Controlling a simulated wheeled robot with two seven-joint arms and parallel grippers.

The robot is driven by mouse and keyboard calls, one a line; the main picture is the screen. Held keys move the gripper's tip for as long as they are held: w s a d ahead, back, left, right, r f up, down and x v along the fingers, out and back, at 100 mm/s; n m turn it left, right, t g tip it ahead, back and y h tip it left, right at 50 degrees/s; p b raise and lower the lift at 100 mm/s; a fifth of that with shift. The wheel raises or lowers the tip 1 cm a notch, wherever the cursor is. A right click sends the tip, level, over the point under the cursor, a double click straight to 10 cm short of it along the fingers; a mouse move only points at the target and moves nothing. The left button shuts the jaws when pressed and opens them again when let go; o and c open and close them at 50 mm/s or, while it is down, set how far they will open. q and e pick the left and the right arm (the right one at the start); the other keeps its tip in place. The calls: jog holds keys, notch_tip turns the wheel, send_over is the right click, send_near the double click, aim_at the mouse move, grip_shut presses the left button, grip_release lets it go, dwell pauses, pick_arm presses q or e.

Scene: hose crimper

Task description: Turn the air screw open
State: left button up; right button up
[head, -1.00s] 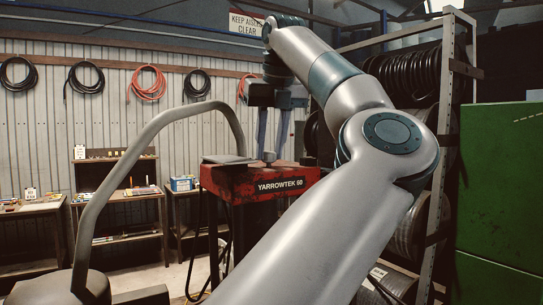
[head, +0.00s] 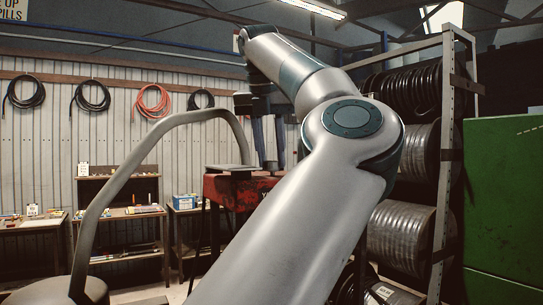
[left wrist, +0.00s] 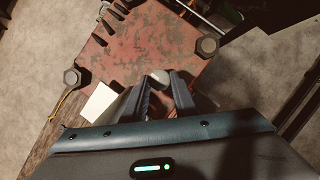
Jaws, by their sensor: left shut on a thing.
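The red machine (head: 236,190) stands at the centre of the head view, partly hidden behind my left arm. In the left wrist view its worn red top (left wrist: 145,42) has hex bolts at its corners, such as one at left (left wrist: 72,77) and one at right (left wrist: 207,45). A grey round-headed screw (left wrist: 160,76), which looks like the air screw, stands near the plate's edge. My left gripper (left wrist: 162,86) has its fingers on either side of this head and is shut on it. In the head view the gripper (head: 268,168) points down at the machine's top. My right gripper is out of view.
A curved grey tube (head: 140,150) arches in front of the machine at left. A green cabinet (head: 505,200) and a rack (head: 447,150) of hose reels stand at right. Benches (head: 130,215) with small items line the back wall.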

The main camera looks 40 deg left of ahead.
pick_arm(q)
jog(key=shift+r, duration=0.15)
jog(key=o, duration=1)
jog(key=shift+w+a, duration=0.1)
jog(key=shift+w, duration=0.05)
jog(key=shift+f, duration=0.2)
jog(key=shift+s+r, duration=0.25)
jog(key=shift+r, duration=0.4)
jog(key=p+v, duration=0.3)
jog(key=v, duration=1.3)
